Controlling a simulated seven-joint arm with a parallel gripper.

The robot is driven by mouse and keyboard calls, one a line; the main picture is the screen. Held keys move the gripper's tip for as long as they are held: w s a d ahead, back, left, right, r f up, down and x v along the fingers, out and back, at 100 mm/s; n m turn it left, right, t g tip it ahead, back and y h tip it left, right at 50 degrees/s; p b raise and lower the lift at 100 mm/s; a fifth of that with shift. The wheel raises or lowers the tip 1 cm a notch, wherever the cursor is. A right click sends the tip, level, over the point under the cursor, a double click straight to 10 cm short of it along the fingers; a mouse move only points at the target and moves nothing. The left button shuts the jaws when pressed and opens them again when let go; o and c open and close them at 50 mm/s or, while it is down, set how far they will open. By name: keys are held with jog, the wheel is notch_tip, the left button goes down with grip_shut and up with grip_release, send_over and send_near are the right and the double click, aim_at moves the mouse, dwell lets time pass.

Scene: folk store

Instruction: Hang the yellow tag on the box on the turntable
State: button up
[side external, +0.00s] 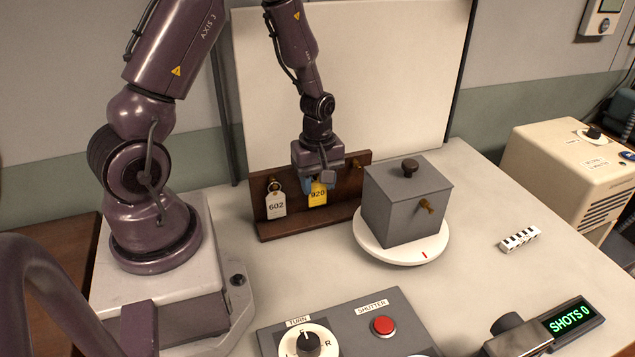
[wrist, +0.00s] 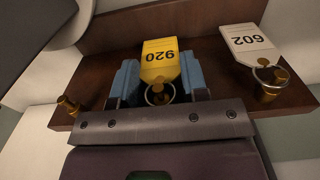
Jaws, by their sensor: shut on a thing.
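The yellow tag (side external: 318,194), marked 920, is at the wooden rack (side external: 284,231). My gripper (side external: 318,187) is at the rack with its blue fingers on either side of the tag, shut on it. In the wrist view the yellow tag (wrist: 160,62) lies between the blue fingers (wrist: 158,82), its ring around or close to a brass peg. I cannot tell whether the ring is still on the peg. The grey box (side external: 400,205) with a dark top knob stands on the white turntable (side external: 385,252).
A white tag (side external: 275,204) marked 602 hangs on the rack left of my gripper. A bare peg (wrist: 68,104) shows in the wrist view. A control panel with a red shutter button (side external: 383,326) and turn knob (side external: 308,344) is in front. A striped block (side external: 519,238) lies right.

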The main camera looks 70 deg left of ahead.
jog(key=shift+d, duration=0.2)
dwell(0.5)
jog(key=shift+d, duration=0.75)
jog(key=shift+d, duration=0.15)
jog(key=shift+d+r, duration=0.25)
jog(key=shift+d, duration=0.6)
jog(key=shift+d+r, duration=0.25)
jog(key=shift+d, duration=0.6)
dwell(0.5)
